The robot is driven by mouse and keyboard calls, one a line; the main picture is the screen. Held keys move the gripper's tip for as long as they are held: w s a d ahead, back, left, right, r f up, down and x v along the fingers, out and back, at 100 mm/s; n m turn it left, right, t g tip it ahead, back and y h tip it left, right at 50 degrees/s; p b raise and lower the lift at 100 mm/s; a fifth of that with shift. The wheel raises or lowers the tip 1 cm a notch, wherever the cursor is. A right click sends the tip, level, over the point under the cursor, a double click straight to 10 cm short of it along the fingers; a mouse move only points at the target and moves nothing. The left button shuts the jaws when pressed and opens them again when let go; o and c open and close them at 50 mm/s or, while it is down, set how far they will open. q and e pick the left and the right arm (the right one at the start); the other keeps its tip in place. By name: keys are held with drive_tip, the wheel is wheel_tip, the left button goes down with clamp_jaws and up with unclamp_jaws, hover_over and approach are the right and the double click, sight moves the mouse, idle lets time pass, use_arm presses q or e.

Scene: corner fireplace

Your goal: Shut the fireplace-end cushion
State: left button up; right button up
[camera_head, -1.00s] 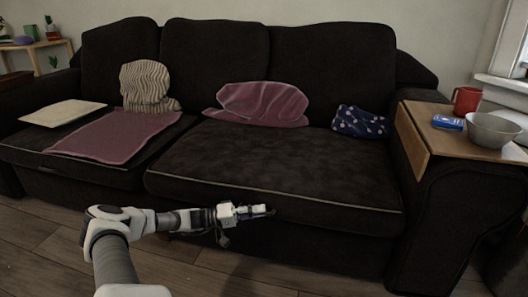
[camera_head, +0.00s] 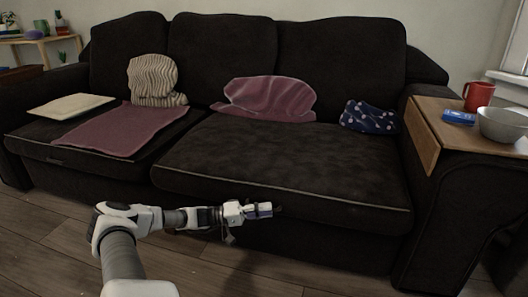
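The black sofa has two seat cushions. The left seat cushion (camera_head: 40,143) has a small dark tab on its front edge, and a mauve cloth and a cream pad lie on it. The right seat cushion (camera_head: 270,163) has a pale piped front edge and looks flat. No fireplace shows, so I cannot tell which cushion is at its end. My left gripper (camera_head: 272,209) is in front of the right cushion's front edge, pointing right; contact is unclear. Its fingers are too small to read. My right gripper is out of view.
A mauve cloth (camera_head: 268,98) and a blue patterned cloth (camera_head: 368,117) lie at the back of the right cushion. A wooden armrest tray (camera_head: 424,137) holds a red mug (camera_head: 478,96), a blue item and a bowl (camera_head: 504,124). Wood floor shows in front.

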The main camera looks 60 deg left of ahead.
use_arm(q)
drive_tip(key=shift+s+a+f, duration=0.1)
drive_tip(key=v, duration=1.1)
drive_tip(key=shift+s, duration=0.35)
drive_tip(key=shift+a, duration=0.15)
